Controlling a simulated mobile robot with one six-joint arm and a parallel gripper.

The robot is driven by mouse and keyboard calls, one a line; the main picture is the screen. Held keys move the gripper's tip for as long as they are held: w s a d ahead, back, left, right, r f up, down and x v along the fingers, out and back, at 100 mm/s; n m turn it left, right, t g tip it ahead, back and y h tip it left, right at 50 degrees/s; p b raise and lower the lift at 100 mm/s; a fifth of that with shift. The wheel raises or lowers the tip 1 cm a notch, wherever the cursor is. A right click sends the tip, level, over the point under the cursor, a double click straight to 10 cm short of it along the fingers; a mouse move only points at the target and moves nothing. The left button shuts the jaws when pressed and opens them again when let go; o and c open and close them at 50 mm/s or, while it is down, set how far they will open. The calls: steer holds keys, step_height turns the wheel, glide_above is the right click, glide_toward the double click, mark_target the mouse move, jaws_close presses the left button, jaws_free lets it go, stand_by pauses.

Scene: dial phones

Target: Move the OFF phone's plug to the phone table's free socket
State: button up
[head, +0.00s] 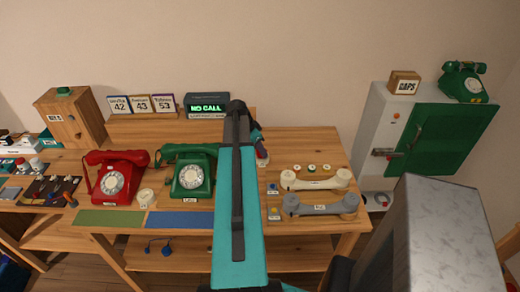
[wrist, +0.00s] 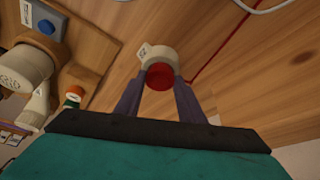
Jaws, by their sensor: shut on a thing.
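My gripper (wrist: 160,92) is shut on a short cream piece with a red end (wrist: 160,72), plug-like, with a small white tag. It is over or against the wooden table; I cannot tell if it touches. In the head view my gripper (head: 258,142) is right of the green phone, partly hidden by my arm. A red phone (head: 115,177) and a green phone (head: 190,170) stand on the table (head: 290,140). Another green phone (head: 463,82) sits on the cabinet. I cannot read which is OFF, and no free socket is clear.
Cream (head: 316,179) and grey (head: 320,205) handsets lie right of my arm, near small knobs. A "NO CALL" display (head: 206,105) and number cards (head: 140,104) stand behind. A cabinet (head: 425,135) stands right. A red line (wrist: 215,60) runs across the wood beside the held piece.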

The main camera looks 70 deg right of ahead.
steer(key=shift+f, duration=0.1)
steer(key=o, duration=1)
steer(key=shift+b+v, duration=1.55)
steer(key=shift+v, duration=5.4)
steer(key=shift+a, duration=0.1)
